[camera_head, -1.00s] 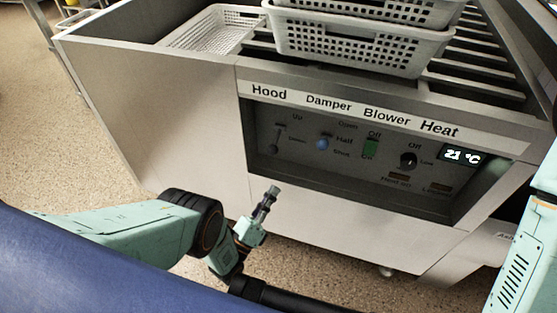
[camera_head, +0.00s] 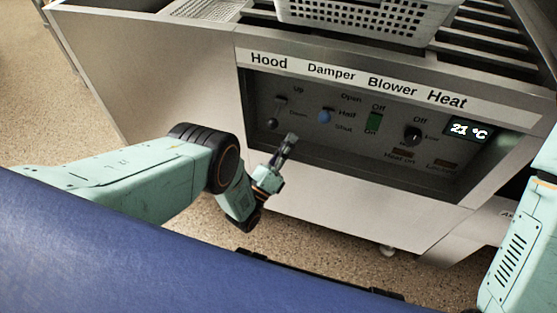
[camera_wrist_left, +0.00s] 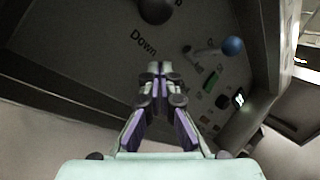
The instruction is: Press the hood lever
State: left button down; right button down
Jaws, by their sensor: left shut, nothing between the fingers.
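The hood lever (camera_head: 273,123) has a dark round knob and sits under the "Hood" label at the left of the recessed panel, its knob low beside the "Down" mark. In the left wrist view, a dark round knob (camera_wrist_left: 156,10) shows at the top edge, above the word "Down". My left gripper (camera_head: 291,139) is shut and empty, just below and to the right of the lever knob in the head view, apart from it. In the left wrist view, the closed fingertips (camera_wrist_left: 154,68) point at the panel below the knob. My right gripper is out of view.
To the right on the panel are a blue damper knob (camera_head: 325,116), a green blower switch (camera_head: 374,121), a dark heat dial (camera_head: 412,135) and a 21 °C display (camera_head: 469,129). The panel is recessed, with a metal frame around it.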

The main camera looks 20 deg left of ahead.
aim_at(277, 113)
pick_arm(q)
jog(key=shift+x, duration=0.95)
jog(key=shift+s+a+r, duration=0.25)
jog(key=shift+a, duration=0.3)
jog(key=shift+s+a+r, duration=0.25)
jog(key=shift+s+a, duration=0.05)
jog(key=shift+a, duration=0.2)
jog(key=shift+s+a+r, duration=0.35)
jog(key=shift+a, duration=0.25)
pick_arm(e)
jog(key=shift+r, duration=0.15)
pick_arm(q)
jog(key=shift+p, duration=0.4)
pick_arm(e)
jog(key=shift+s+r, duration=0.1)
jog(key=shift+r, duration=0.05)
